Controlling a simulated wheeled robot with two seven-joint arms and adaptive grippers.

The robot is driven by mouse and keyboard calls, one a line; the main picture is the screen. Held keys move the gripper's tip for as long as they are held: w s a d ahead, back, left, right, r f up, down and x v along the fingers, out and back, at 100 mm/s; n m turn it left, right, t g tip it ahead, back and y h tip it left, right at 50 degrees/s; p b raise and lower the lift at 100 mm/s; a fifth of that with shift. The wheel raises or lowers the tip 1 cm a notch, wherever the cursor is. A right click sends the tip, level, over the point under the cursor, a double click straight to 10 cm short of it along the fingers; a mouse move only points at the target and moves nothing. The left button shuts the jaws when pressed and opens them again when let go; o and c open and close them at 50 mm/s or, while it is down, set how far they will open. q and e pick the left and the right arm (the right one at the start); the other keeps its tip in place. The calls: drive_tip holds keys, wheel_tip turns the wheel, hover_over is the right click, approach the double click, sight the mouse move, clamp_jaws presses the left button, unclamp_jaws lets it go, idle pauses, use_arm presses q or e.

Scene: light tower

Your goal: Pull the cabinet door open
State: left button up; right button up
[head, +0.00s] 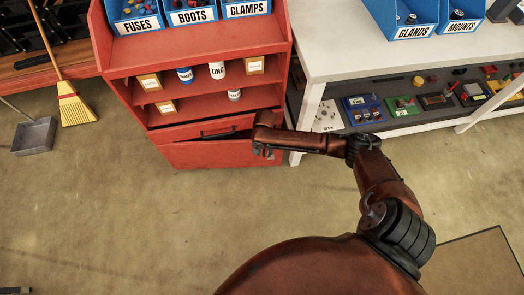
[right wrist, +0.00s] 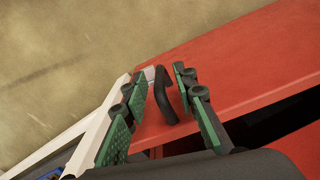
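The red cabinet (head: 290,60) stands at the upper middle of the head view. Its low red door (head: 205,155) shows below a drawer front with a black bar handle (head: 217,131). A dark gap shows above the door's top edge, so it looks slightly ajar. My right gripper (head: 263,150) is at the door's right end and hides the door handle there. In the right wrist view, the black door handle (right wrist: 163,97) lies between the green-padded fingers of my gripper (right wrist: 157,105), which are apart with space at each side. My left gripper is not in view.
A white workbench (head: 330,40) stands close on the cabinet's right, its leg (head: 308,120) near my gripper. Bottles and small boxes stand on the cabinet's shelves. A broom (head: 75,105) and dustpan (head: 35,136) are at the left. The floor in front is clear.

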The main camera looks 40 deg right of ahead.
clamp_jaws()
idle(0.3)
idle(0.5)
